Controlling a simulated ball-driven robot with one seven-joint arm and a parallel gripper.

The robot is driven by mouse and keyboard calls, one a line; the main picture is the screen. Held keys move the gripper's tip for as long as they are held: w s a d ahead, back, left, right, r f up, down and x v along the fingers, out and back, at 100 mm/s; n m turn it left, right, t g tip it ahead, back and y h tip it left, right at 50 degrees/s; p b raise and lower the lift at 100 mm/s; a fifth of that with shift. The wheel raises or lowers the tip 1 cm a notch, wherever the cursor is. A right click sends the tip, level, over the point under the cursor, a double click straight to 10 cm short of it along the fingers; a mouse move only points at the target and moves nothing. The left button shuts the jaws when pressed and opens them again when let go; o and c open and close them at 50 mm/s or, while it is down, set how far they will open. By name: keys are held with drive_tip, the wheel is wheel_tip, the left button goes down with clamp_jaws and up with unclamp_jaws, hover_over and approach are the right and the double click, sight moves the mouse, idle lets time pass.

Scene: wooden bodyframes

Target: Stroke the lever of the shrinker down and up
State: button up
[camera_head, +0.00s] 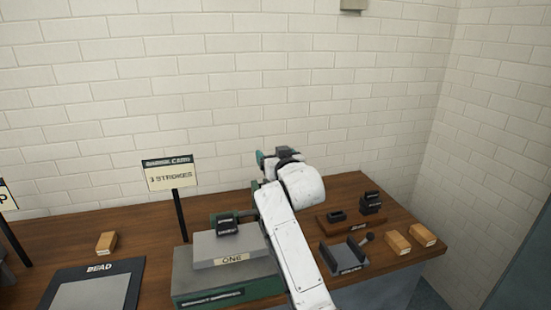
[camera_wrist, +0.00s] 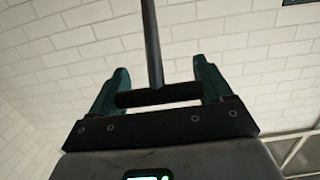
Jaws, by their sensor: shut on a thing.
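The shrinker (camera_head: 195,276) is a grey and green block on the bench, with a plate marked ONE and a dark jaw part (camera_head: 228,226) on top. Its lever (camera_wrist: 152,45) shows in the wrist view as a dark rod ending in a dark crossbar handle (camera_wrist: 160,94). My gripper (camera_wrist: 160,72) has its green fingers at the two ends of the crossbar and is shut on it. In the head view my gripper (camera_head: 274,156) is raised above the bench, right of the shrinker's top. My white arm hides the lever in that view.
A sign (camera_head: 170,174) reading 3 STROKES stands behind the shrinker. A DEAD tray (camera_head: 127,270) and a wooden block (camera_head: 106,241) lie left. Dark fixtures (camera_head: 345,256) and two wooden blocks (camera_head: 397,242) sit right. Brick walls close off the back and right.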

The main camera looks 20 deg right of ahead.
drive_tip(key=shift+f, duration=0.3)
drive_tip(key=o, duration=1.2)
drive_tip(key=shift+w+f, duration=0.1)
drive_tip(key=shift+o, duration=1.1)
drive_tip(key=s+r+b, duration=0.1)
drive_tip(key=s, duration=0.9)
drive_tip(key=shift+s+r+b, duration=0.25)
drive_tip(key=shift+s+b, duration=0.1)
drive_tip(key=shift+s, duration=0.05)
